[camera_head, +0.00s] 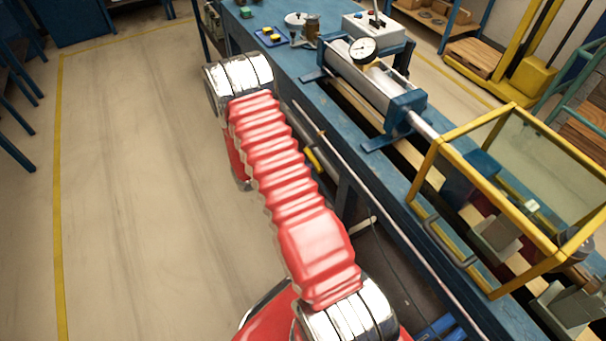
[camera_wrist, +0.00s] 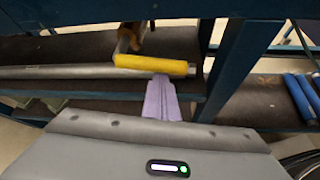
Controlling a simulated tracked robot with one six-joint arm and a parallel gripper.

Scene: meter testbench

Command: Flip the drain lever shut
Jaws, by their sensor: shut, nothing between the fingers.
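The drain lever has a yellow handle (camera_wrist: 155,66) that lies nearly level across the wrist view, below the bench edge. A metal arm (camera_wrist: 124,42) runs up from its left end to a brass-coloured part. My gripper (camera_wrist: 161,80) is shut and empty, its pale fingers pointing at the handle. The fingertips meet the handle's lower edge in the picture; I cannot tell whether they touch it. In the head view a yellow piece (camera_head: 313,158), apparently the same handle, shows under the bench's near side, just right of my red arm. My gripper is hidden there.
A grey pipe (camera_wrist: 60,72) runs left of the handle, and a blue bench leg (camera_wrist: 228,68) stands close at right. Above are the blue bench top (camera_head: 375,172), a cylinder with a gauge (camera_head: 363,50) and a yellow-framed guard (camera_head: 470,136). The floor at left is clear.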

